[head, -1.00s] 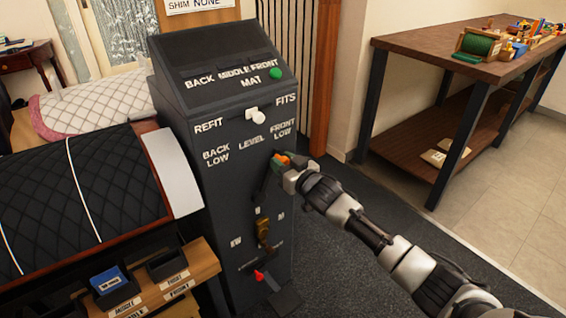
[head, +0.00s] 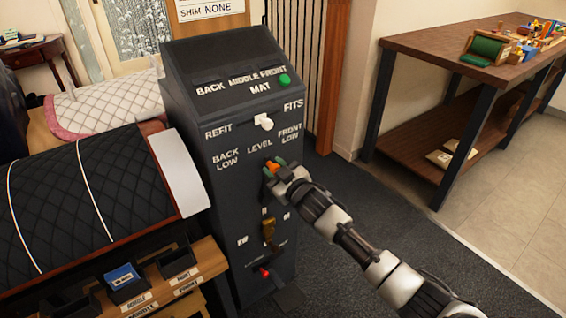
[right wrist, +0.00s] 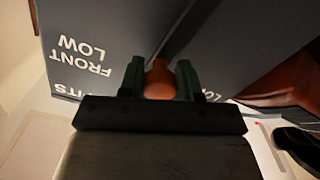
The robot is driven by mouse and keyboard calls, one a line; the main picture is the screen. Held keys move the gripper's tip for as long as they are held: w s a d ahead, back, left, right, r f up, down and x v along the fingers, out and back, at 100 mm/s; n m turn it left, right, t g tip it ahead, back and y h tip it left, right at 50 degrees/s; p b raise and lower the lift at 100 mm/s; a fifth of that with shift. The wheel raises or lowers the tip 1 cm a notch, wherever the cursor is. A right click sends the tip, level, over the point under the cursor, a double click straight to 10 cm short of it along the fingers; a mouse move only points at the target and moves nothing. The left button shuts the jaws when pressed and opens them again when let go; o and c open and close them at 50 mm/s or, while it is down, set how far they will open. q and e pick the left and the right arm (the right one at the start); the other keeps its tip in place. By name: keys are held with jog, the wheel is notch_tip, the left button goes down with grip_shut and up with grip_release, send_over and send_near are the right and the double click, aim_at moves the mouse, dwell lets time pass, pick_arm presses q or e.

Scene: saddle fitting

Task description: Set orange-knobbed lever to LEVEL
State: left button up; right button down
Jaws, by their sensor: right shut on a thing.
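A dark grey control cabinet (head: 205,115) stands upright in the head view, with the labels BACK LOW, LEVEL and FRONT LOW on its front. The lever's orange knob (head: 272,167) is just below the LEVEL label (head: 260,146), a little to its right on the FRONT LOW side. My right gripper (head: 274,167) is shut on the knob. In the right wrist view the orange knob (right wrist: 159,82) sits between the two green fingers. The gripper hides most of the lever's shaft. My left gripper is not in view.
A white switch (head: 264,122) is above the labels. A brass lever (head: 268,229) and a red-tipped lever (head: 265,271) are lower on the cabinet. A quilted black saddle pad (head: 95,195) lies at left. A wooden workbench (head: 440,48) stands at right, with open floor before it.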

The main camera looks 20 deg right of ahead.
jog(key=shift+s+a+n, duration=0.2)
jog(key=shift+a+n, duration=0.2)
jog(key=shift+a, duration=0.15)
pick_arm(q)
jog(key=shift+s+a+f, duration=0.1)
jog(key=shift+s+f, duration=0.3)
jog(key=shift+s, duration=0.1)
pick_arm(e)
jog(key=c, duration=0.8)
grip_release()
